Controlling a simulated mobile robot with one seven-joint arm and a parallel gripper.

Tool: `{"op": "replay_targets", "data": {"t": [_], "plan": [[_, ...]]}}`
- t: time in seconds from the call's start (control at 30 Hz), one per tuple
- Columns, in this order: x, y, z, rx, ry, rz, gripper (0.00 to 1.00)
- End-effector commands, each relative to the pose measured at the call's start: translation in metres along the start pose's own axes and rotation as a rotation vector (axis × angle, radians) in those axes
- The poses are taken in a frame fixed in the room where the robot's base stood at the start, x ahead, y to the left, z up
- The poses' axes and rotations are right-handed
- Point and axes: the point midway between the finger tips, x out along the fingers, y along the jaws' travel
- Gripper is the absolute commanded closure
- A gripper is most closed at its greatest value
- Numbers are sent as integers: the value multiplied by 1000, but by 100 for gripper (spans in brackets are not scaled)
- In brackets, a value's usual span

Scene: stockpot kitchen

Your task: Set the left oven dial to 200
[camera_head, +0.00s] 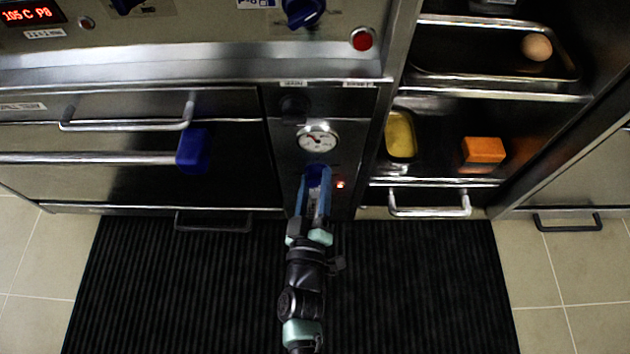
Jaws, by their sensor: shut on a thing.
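A steel control panel (290,160) stands between the oven front (100,105) on the left and open shelves on the right. My gripper (316,180) reaches up to the panel from below. It is shut on a dark blue dial (318,171), which shows between its fingertips below a round gauge (318,138). The fingers cover most of the dial, so its pointer and any scale marks are hidden.
A red display (32,14) reads "105C P8". A blue knob (303,12) and red button (363,39) are at the top. A blue block-like piece (193,151) is on the oven bar. Handles (430,205) stick out. Right shelves hold an orange block (484,150). A black mat (180,290) covers the floor.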

Motion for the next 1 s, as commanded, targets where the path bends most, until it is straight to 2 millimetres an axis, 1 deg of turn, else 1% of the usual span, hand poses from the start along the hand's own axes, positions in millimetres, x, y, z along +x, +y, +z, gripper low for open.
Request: {"op": "replay_targets", "data": {"t": [0.27,1.0], "plan": [[0,1,-2,154,-12,-13,100],[-1,1,0,843,-61,-58,100]]}}
